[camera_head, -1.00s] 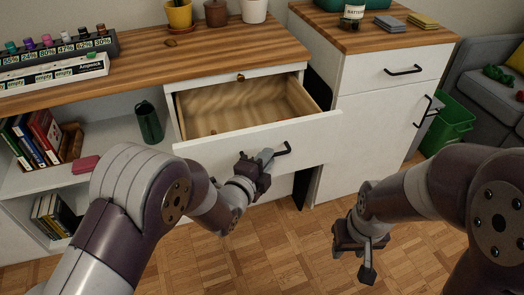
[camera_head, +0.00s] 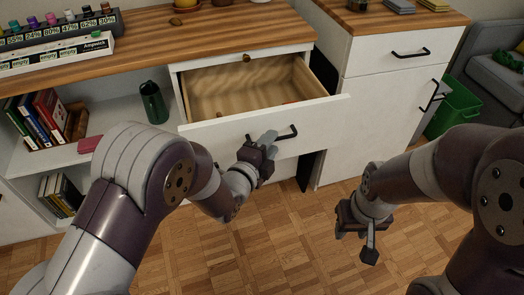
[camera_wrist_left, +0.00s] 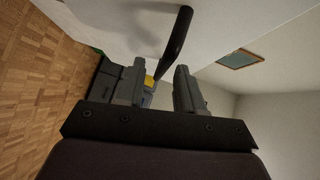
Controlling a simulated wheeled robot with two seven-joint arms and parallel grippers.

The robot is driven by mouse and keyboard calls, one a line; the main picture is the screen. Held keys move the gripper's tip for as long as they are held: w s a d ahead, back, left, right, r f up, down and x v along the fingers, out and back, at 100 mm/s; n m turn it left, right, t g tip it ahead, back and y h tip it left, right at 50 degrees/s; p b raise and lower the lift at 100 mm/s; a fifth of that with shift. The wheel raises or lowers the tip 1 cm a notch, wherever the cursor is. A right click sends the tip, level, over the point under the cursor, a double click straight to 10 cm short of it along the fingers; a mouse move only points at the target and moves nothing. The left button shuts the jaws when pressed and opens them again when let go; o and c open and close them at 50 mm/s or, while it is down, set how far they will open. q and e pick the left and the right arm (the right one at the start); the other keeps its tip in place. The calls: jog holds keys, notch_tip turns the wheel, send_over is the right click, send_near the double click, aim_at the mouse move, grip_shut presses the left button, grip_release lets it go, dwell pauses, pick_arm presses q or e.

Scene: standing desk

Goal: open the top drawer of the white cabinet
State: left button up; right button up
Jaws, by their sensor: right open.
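The white cabinet's top drawer (camera_head: 225,137) is pulled out in the head view, its light wooden inside (camera_head: 245,88) showing. Its front carries a black handle (camera_head: 288,133), which also shows in the left wrist view (camera_wrist_left: 178,35). My left gripper (camera_head: 270,138) is at the left part of this handle. In the left wrist view my left gripper (camera_wrist_left: 158,80) has its fingers apart, with the handle's near end around the gap between the tips; contact cannot be made out. My right gripper (camera_head: 358,238) is open and empty, low over the floor to the right.
A second white cabinet (camera_head: 385,110) stands at the right, its drawer (camera_head: 400,52) shut. A green bin (camera_head: 458,105) and a grey sofa (camera_head: 490,85) are beyond it. Books (camera_head: 45,115) and a dark green cup (camera_head: 153,103) are on the left shelf. The parquet floor (camera_head: 290,235) is clear.

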pick_arm(q)
jog(key=p+v, duration=0.2)
jog(key=v, duration=0.9)
jog(key=shift+s+a+p, duration=0.15)
jog(key=shift+s+p, duration=0.25)
jog(key=s+a+f+n+g+y, duration=0.55)
jog(key=f+n+g, duration=0.3)
jog(key=n, duration=0.25)
jog(key=s+a+r+n+g+y, duration=0.2)
jog(key=s+a+r+n+g, duration=0.4)
jog(key=n, duration=0.4)
notch_tip(320, 180, up, 32)
jog(key=w+a+t+p, duration=0.1)
jog(key=w+a+p, duration=0.1)
jog(key=p, duration=2.9)
jog(key=shift+n+p, duration=0.35)
jog(key=shift+n, duration=0.05)
